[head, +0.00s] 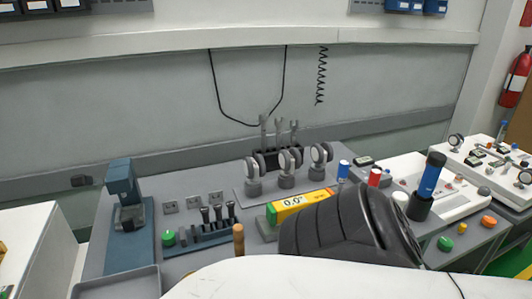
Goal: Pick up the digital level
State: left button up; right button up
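The digital level (292,208) is a yellow bar with a pale display reading about 0.0°. It lies on the grey bench near the middle of the head view, in front of a row of round gauges. A dark ribbed part, seemingly of my own arm, with a white link, covers the front right of the bench and hides part of the level's near right side. I cannot tell whether that part touches the level. Neither gripper's fingers can be made out.
Dial gauges (287,165) stand behind the level. Left are a green button (168,238), a rack of small tools (212,226) and a blue-grey stand (125,195). A blue-and-black cylinder (428,187) stands right. A grey tray (118,286) is at front left.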

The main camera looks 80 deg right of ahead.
aim_at(277, 212)
jog(key=k, duration=0.45)
jog(key=z, duration=1.05)
